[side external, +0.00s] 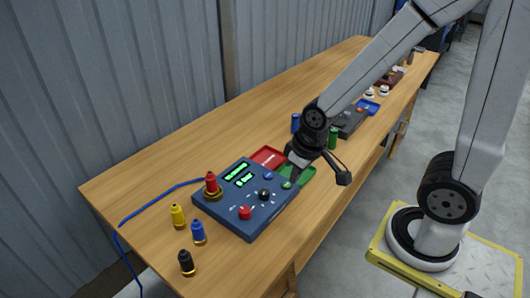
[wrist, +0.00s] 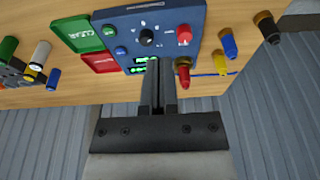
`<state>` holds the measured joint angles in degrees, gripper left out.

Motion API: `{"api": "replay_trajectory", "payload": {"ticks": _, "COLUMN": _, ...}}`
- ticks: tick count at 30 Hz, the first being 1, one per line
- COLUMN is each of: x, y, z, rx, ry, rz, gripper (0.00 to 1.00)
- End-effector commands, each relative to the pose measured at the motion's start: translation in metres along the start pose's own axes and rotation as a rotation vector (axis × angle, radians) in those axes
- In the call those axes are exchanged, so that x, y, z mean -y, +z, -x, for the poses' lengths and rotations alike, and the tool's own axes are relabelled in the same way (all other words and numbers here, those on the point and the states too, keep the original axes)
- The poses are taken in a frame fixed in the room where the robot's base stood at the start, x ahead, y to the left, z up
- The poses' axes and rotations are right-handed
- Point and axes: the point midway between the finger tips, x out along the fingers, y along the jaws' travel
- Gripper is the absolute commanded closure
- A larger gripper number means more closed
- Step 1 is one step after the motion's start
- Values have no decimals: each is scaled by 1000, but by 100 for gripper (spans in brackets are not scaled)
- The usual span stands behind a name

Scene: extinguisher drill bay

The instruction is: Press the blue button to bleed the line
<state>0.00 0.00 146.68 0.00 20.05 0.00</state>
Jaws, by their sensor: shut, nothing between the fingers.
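The blue control box (side external: 228,213) lies on the wooden table and also shows in the wrist view (wrist: 165,17). Its blue button (side external: 268,175) sits on the far right part of the top face, near the green button (side external: 287,184). In the wrist view the blue button (wrist: 120,51) is left of my fingers and the green button (wrist: 109,30) is above it. My gripper (side external: 293,179) is shut and empty, close to the box's right side. In the wrist view my gripper (wrist: 158,62) shows its fingers beside the green displays (wrist: 138,68). I cannot tell any contact.
Yellow (side external: 178,217), blue (side external: 198,232) and black (side external: 187,262) plugs stand in front. Red (side external: 267,156) and green (side external: 305,174) trays lie behind. The table's left is mostly clear.

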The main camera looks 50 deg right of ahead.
Motion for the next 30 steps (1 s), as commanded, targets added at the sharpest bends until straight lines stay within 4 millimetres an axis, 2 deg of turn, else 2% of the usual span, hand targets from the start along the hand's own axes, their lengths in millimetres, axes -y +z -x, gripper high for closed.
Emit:
{"api": "replay_trajectory", "payload": {"ticks": 8, "x": 0, "y": -1, "z": -1, "rx": -4, "ry": 0, "rz": 3, "gripper": 100}}
{"api": "replay_trajectory", "payload": {"ticks": 14, "x": -4, "y": -12, "z": -7, "rx": -35, "ry": 3, "rz": 29, "gripper": 100}}
{"api": "replay_trajectory", "payload": {"ticks": 20, "x": -16, "y": -38, "z": -21, "rx": -112, "ry": 19, "rz": 95, "gripper": 100}}
{"api": "replay_trajectory", "payload": {"ticks": 30, "x": -56, "y": -93, "z": -55, "rx": -293, "ry": 121, "rz": 264, "gripper": 100}}
